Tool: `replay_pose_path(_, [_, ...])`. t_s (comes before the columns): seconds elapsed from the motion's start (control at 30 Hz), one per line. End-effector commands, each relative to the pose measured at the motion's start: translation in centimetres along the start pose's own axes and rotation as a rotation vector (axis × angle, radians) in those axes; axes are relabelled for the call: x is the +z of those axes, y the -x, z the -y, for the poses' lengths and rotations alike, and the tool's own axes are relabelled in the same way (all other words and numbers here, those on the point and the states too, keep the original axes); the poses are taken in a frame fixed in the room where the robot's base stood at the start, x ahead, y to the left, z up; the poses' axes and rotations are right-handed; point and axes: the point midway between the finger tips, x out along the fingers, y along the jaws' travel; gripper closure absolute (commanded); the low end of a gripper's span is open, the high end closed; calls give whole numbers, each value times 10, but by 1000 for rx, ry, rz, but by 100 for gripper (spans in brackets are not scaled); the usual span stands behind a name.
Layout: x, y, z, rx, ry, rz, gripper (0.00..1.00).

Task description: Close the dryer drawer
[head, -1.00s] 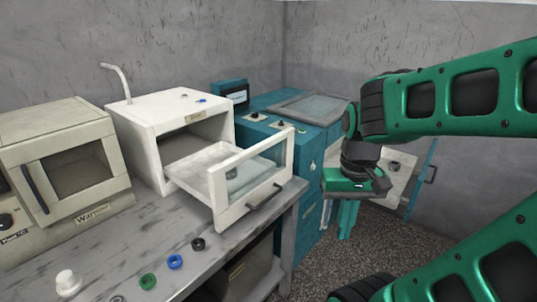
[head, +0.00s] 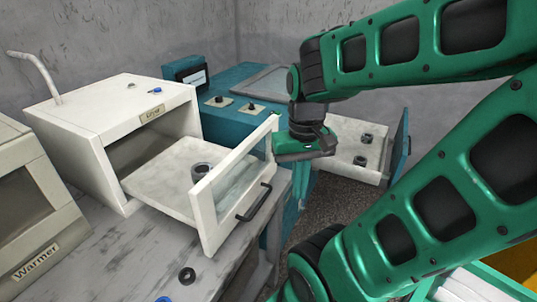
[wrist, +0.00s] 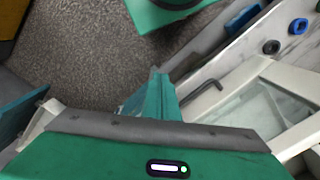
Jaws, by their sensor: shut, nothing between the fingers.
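The dryer (head: 110,125) is a white box on the grey table, left of centre in the head view. Its drawer (head: 160,185) is pulled out, with a framed glass front (head: 235,185) and a black handle (head: 254,203). A dark ring-shaped part (head: 201,171) lies in the drawer. My gripper (head: 278,150) appears just right of the drawer front's upper far corner; its fingertips are hard to make out there. In the wrist view my gripper (wrist: 158,85) is shut and empty, with the drawer handle (wrist: 203,92) and front frame (wrist: 235,100) to its right.
The warmer (head: 35,220) stands at the left. A teal machine (head: 235,110) stands behind the dryer, with another open drawer (head: 350,150) holding dark parts beyond my gripper. A black ring (head: 187,275) and a blue ring (head: 163,299) lie on the table (head: 120,260).

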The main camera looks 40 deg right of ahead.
Motion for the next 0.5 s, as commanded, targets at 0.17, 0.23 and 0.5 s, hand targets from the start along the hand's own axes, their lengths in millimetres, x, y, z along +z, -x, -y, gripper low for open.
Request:
replay_pose_path(0.17, [6,7,-4,-20,53,-10,100])
replay_pose_path(0.23, [-3,9,-1,-38,135,-7,100])
replay_pose_path(0.5, [-52,24,13,-182,711,-43,100])
